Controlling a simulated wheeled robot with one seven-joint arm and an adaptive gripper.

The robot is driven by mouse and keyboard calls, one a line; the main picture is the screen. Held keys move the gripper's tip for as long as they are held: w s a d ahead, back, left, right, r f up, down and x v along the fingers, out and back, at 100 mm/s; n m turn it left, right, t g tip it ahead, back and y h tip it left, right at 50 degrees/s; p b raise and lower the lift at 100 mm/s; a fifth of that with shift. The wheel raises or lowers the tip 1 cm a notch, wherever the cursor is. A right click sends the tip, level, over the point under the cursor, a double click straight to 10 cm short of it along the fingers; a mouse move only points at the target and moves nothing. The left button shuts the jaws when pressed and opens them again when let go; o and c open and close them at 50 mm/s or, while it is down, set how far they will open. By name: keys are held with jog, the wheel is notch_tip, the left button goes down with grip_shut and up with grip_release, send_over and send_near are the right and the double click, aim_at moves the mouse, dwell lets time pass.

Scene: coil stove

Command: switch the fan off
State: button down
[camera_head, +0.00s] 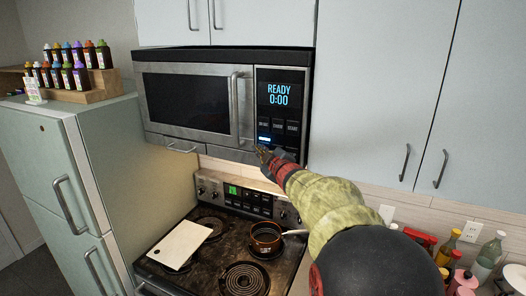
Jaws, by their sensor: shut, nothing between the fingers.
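The microwave (188,103) hangs above the stove, and its display reads "READY 0:00". Its control panel (279,88) on the right has a row of dark buttons, with one lit blue-white button (264,139) below them. My gripper (262,152) is shut and empty, its tip at the lower part of this panel just below the lit button. I cannot tell whether it touches the panel. My gripper and arm hide the panel's lower right part. No fan is visible as such, and the lettering on the buttons is too small to read surely.
Below is the coil stove (207,258) with a white board (180,244) and a brown pot (266,238) on it. Several bottles (489,256) stand at the lower right. A fridge (50,160) with bottles on top is at the left. Cabinets (370,75) flank the microwave on the right.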

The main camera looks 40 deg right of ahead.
jog(key=shift+d, duration=0.1)
dwell(0.3)
jog(key=shift+w+d, duration=0.2)
jog(key=shift+d, duration=0.15)
jog(key=shift+d, duration=0.15)
dwell(0.6)
jog(key=shift+s+a, duration=0.2)
jog(key=shift+a, duration=0.45)
jog(key=a+b, duration=0.1)
jog(key=s+a+b, duration=0.1)
jog(key=a, duration=0.1)
jog(key=s+a+b, duration=0.1)
jog(key=a, duration=0.1)
jog(key=shift+s+a, duration=0.15)
jog(key=shift+a, duration=0.1)
dwell(0.7)
